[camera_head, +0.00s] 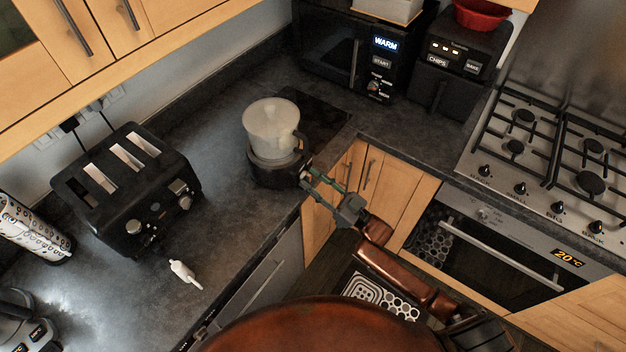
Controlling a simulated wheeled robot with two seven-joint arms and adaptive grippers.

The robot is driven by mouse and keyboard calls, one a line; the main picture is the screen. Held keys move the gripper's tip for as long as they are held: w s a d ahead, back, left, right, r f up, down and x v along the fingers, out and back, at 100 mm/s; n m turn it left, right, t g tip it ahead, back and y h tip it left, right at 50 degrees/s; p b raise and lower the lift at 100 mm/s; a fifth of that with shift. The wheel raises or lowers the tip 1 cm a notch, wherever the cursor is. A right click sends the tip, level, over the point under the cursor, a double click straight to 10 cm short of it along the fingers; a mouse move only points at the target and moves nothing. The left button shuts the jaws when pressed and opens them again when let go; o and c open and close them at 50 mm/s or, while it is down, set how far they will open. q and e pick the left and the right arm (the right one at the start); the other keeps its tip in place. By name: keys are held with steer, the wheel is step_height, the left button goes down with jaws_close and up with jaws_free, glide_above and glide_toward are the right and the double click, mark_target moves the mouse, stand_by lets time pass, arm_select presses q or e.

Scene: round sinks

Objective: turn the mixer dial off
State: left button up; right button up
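The mixer has a black base (264,172) and a pale, translucent jug (270,128) with a handle on its right. It stands upright on the dark counter near the front edge. My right gripper (306,177) reaches in from the lower right, with its fingertips at the right side of the base. Whether they touch the mixer, and how far apart they are, is too small to tell. The mixer dial is not clearly visible; the fingertips cover that side of the base. My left gripper is not in view.
A black toaster (125,185) stands at left, with a small white object (184,272) in front of it. A microwave (345,55) and a black fryer (455,75) stand behind. A gas hob (545,150) and oven (500,255) are at right. Counter between toaster and mixer is clear.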

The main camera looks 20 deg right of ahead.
steer(key=v, duration=1.2)
